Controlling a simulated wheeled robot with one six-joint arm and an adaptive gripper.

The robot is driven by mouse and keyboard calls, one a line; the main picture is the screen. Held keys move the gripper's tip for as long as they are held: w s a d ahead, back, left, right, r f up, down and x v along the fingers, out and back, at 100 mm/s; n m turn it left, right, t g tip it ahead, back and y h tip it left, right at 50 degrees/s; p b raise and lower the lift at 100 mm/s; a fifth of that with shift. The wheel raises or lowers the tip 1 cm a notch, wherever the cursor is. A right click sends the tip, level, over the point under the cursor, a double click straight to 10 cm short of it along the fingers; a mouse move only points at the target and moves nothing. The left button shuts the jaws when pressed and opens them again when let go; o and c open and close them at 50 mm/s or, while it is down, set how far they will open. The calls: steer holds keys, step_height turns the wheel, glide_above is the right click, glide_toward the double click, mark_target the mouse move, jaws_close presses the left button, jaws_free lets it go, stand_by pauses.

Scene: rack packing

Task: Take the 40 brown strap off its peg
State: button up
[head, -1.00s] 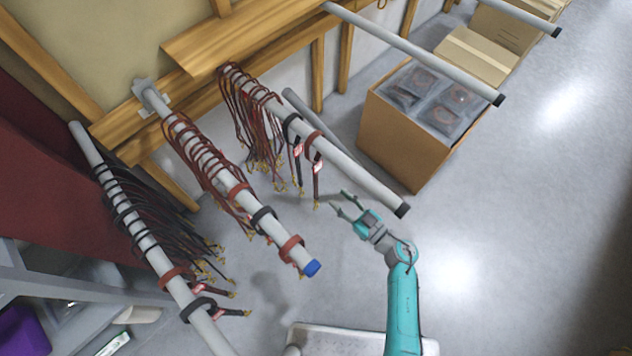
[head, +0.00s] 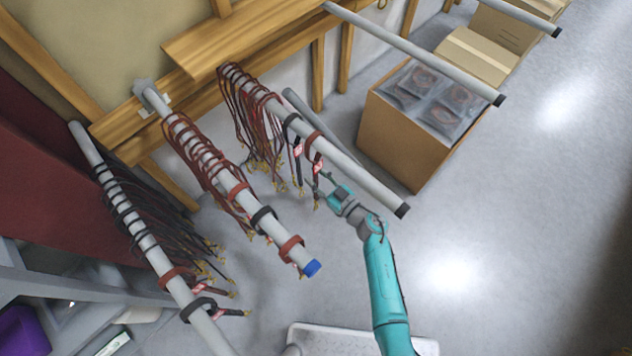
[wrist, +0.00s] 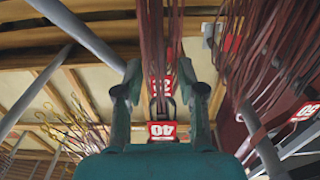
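The 40 brown strap (head: 312,137) hangs as the outermost loop on a grey peg (head: 360,175), its red and white tag just below. In the wrist view the red tag (wrist: 161,130) reads 40, upside down, between my fingers. My gripper (head: 318,184) is beside the hanging lower end of this strap, below the peg. In the wrist view my gripper (wrist: 159,75) is open, with a finger on each side of the strap and its tag. Finger contact with the strap cannot be told.
A black strap (head: 291,124) with its own tag hangs just inward, and several brown straps (head: 250,105) hang deeper. A neighbouring peg (head: 205,160) with a blue tip stands left. An open cardboard box (head: 400,145) stands right behind the peg. The floor to the right is clear.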

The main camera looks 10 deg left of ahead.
mark_target(317, 172)
steer(key=shift+w+a, duration=0.1)
jaws_close()
steer(key=shift+r, duration=0.15)
steer(key=shift+r, duration=0.65)
steer(key=shift+d+r, duration=0.2)
steer(key=shift+r, duration=0.85)
steer(key=v, duration=3.1)
steer(key=shift+s+d+f, duration=0.15)
steer(key=shift+s+d, duration=0.05)
steer(key=shift+s, duration=0.15)
